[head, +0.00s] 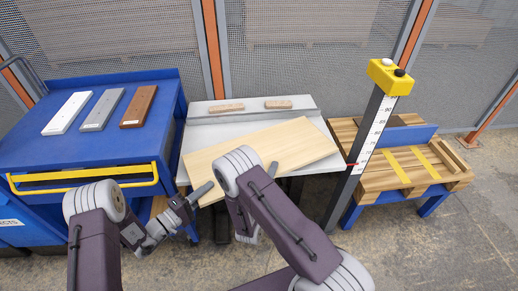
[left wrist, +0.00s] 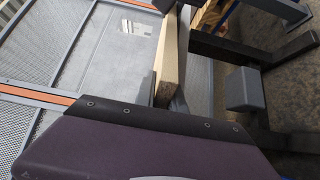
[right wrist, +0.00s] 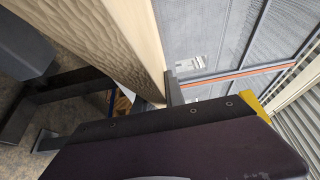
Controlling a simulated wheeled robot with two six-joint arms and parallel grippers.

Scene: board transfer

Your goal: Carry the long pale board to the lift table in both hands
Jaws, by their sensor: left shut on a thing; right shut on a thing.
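The long pale board (head: 285,147) lies slantwise over the grey-topped table (head: 322,122) in the head view; I cannot tell whether it touches the top. My left gripper (head: 196,199) is shut on the board's near left end. The left wrist view shows the board's edge (left wrist: 168,62) beside a dark finger. I cannot tell for sure which table is the lift table.
A scale post (head: 365,142) with a yellow head (head: 389,77) stands at the grey table's right. Beyond it is a wooden-topped stand (head: 397,182) with yellow strips. A blue cabinet (head: 85,150) with three sample boards stands left. Two small wooden pieces lie at the grey table's back.

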